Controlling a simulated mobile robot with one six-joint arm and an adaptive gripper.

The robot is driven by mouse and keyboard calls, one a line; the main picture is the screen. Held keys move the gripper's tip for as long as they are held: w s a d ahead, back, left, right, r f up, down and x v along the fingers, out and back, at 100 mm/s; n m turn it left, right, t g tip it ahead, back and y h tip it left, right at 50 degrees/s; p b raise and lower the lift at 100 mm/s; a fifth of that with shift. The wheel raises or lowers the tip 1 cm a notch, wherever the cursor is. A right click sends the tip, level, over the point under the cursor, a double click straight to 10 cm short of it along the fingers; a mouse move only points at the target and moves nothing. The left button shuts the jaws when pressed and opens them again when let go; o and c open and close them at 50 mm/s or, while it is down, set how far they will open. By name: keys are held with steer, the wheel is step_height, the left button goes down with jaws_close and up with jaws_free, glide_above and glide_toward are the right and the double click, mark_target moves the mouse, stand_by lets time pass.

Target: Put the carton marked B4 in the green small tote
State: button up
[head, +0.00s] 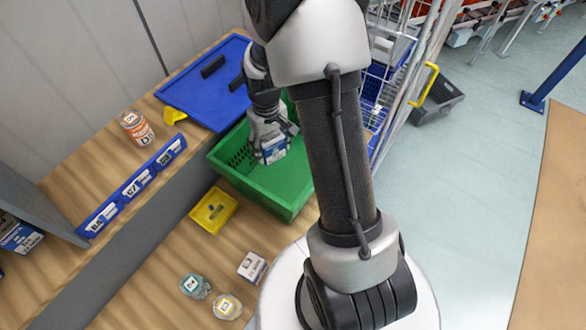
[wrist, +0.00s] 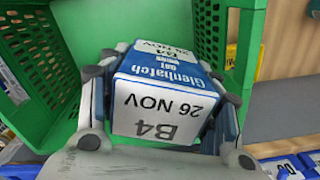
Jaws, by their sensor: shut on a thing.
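The carton marked B4 (wrist: 160,105) is blue and white, with "Glenhatch" and "26 NOV" on it. It fills the middle of the wrist view, and its blue-white side also shows in the head view (head: 271,153). My gripper (head: 272,138) is shut on the carton, with a finger on each side. The green small tote (head: 252,187) stands on the wooden bench. In the head view the gripper and carton overlap the tote's opening. The tote's green walls also show in the wrist view (wrist: 218,32). Whether the carton touches the tote floor is hard to tell.
A blue tray (head: 190,95) with dark items lies behind the tote. A blue label rail (head: 132,186) and an orange-labelled jar (head: 136,127) are at left. A yellow bin (head: 214,210), a white carton (head: 252,267) and two jars (head: 195,286) are in front. A wire cart (head: 395,80) stands right.

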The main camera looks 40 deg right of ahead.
steer(key=f+b, duration=0.5)
steer(key=f, duration=1.5)
steer(key=shift+d+f, duration=0.1)
steer(key=shift+d, duration=0.1)
steer(key=shift+f, duration=0.2)
steer(key=o, duration=1.3)
steer(key=shift+c, duration=0.2)
